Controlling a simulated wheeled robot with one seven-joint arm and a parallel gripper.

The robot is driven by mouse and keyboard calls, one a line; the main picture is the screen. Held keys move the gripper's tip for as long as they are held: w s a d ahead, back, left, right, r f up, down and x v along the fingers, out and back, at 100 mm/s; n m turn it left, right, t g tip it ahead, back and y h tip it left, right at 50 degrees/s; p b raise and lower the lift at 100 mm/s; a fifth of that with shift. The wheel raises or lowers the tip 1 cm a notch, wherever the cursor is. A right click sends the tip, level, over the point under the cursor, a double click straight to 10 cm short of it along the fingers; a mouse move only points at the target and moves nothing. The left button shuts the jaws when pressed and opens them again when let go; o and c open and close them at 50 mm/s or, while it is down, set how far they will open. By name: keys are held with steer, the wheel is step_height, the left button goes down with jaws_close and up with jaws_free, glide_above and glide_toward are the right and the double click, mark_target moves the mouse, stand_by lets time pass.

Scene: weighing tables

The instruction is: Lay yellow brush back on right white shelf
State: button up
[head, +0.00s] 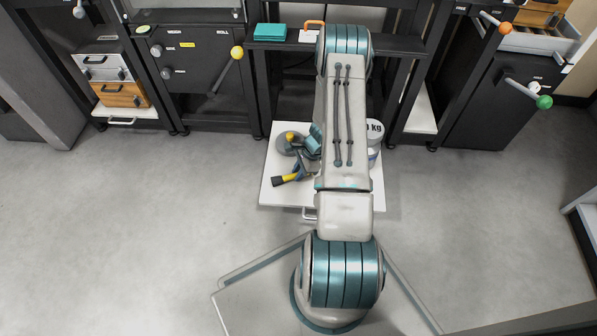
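A yellow and black item that looks like the yellow brush (290,178) is low over or on the left front part of a white pulled-out shelf (275,198). Its black end points left and the other end meets blue-grey parts. My gripper (301,169) seems to be these parts, beside my forearm. My arm covers much of it, and I cannot tell whether its fingers hold the brush or only stand by it. Another white shelf (421,108) shows low at the right, between the black frames, and looks bare in the part I see.
A round grey item with a yellow knob (290,138) and a white bucket marked kg (374,135) stand on the pulled-out shelf. A teal box (270,32) and an orange-handled item (312,31) are on the black table above. Lever knobs stick out at both sides. The grey floor is clear.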

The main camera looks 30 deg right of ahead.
steer(key=o, duration=0.4)
steer(key=shift+c, duration=0.2)
steer(key=p+v, duration=0.6)
steer(key=v, duration=0.6)
steer(key=w+a+r+n, duration=0.2)
steer(key=a+r+n, duration=0.35)
steer(key=r, duration=0.75)
steer(key=s+a+r+n+h, duration=0.1)
steer(key=s+a+r+n, duration=0.3)
steer(key=a+r, duration=0.55)
steer(key=s+a+r+n+h, duration=0.1)
steer(key=s+a+r+n, duration=0.2)
steer(key=s+r+n, duration=0.2)
steer(key=s+a+r+n+h, duration=0.2)
steer(key=s+r+n, duration=0.3)
steer(key=s+r, duration=0.3)
steer(key=shift+s+a+r+n, duration=0.3)
steer(key=shift+s+a+n, duration=0.1)
steer(key=shift+s, duration=0.5)
